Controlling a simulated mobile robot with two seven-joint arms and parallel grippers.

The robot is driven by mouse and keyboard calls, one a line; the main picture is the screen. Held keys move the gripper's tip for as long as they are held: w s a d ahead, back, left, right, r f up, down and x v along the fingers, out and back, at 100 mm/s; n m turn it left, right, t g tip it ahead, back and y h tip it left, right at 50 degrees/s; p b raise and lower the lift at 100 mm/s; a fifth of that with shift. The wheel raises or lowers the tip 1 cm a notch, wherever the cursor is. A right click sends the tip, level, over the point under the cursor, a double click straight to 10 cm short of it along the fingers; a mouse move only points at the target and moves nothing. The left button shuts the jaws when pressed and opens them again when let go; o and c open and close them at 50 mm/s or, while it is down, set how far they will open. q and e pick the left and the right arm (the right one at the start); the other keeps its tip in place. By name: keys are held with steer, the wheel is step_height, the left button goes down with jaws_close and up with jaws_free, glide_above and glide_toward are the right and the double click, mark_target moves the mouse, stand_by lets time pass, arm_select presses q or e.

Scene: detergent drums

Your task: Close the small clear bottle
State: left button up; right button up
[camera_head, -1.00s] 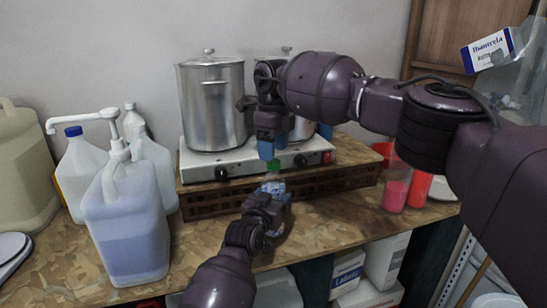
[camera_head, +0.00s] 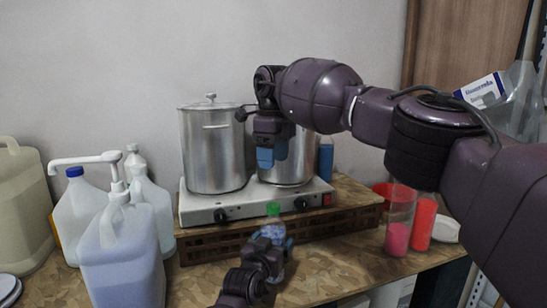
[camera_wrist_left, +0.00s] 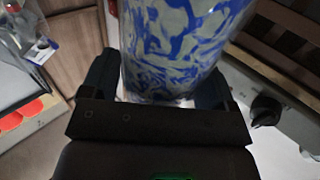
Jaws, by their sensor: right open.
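The small clear bottle (camera_head: 277,236) has blue markings and stands upright in front of the hot plate. A green cap (camera_head: 273,209) is on its top; I cannot tell how tight it sits. My left gripper (camera_head: 274,247) is around the lower bottle. In the left wrist view the blue-patterned bottle (camera_wrist_left: 175,45) fills the space between the left fingers (camera_wrist_left: 160,88), which look closed against its sides. My right gripper (camera_head: 271,157), with blue fingers, is open and empty, pointing down above the cap with a clear gap.
A hot plate (camera_head: 210,208) with two steel pots (camera_head: 215,155) stands on a wooden rack (camera_head: 340,224) behind the bottle. White jugs and a pump container (camera_head: 120,255) are at left. A pink-filled cup (camera_head: 398,222) and a red cup (camera_head: 423,222) stand at right.

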arm_select(q)
steer(key=shift+o, duration=1.4)
steer(key=v, duration=1)
steer(key=shift+s, duration=0.35)
steer(key=shift+a, duration=0.1)
steer(key=shift+s+f, duration=0.1)
steer(key=shift+f, duration=0.05)
